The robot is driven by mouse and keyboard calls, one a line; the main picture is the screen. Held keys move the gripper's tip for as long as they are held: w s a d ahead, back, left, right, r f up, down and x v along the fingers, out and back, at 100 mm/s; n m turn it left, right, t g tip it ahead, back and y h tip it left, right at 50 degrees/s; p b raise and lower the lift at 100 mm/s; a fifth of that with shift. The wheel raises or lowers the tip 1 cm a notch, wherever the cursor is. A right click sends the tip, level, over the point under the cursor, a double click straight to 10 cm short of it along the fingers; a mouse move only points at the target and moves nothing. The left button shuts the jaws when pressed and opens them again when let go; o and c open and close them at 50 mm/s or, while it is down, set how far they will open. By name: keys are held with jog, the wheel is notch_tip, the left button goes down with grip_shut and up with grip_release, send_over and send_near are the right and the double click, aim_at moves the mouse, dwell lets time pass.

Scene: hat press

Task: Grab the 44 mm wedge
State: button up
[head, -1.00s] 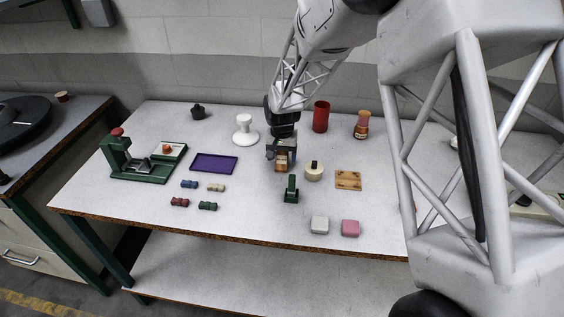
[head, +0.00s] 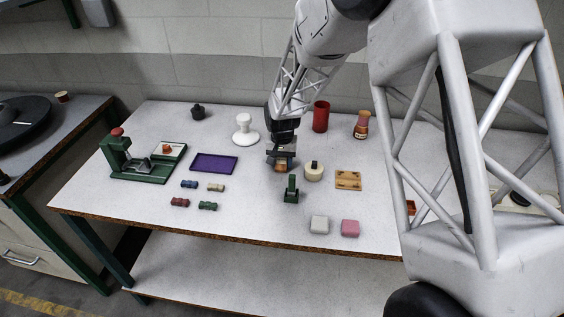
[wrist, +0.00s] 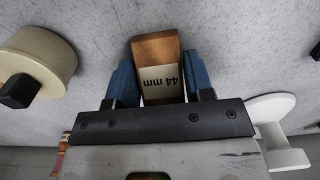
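The 44 mm wedge (wrist: 157,62) is a small wooden block with a white label reading "44 mm", upside down in the wrist view. In the head view the wedge (head: 281,168) shows just below my gripper (head: 281,155), at the middle of the table. In the wrist view my gripper (wrist: 160,80) has one blue finger on each side of the wedge, very close to its sides. I cannot tell whether the fingers press on it. The wedge appears to rest on the table, its lower part partly hidden.
A round cream block with a black knob (head: 314,172) stands close to the right of the wedge. A green clamp-like piece (head: 291,190) stands in front. A white stand (head: 245,131) is behind left, a red cup (head: 321,117) behind right. A purple tray (head: 214,164) lies left.

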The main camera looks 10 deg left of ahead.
aim_at(282, 160)
jog(key=c, duration=0.5)
jog(key=shift+r, duration=0.15)
jog(key=shift+r, duration=4.9)
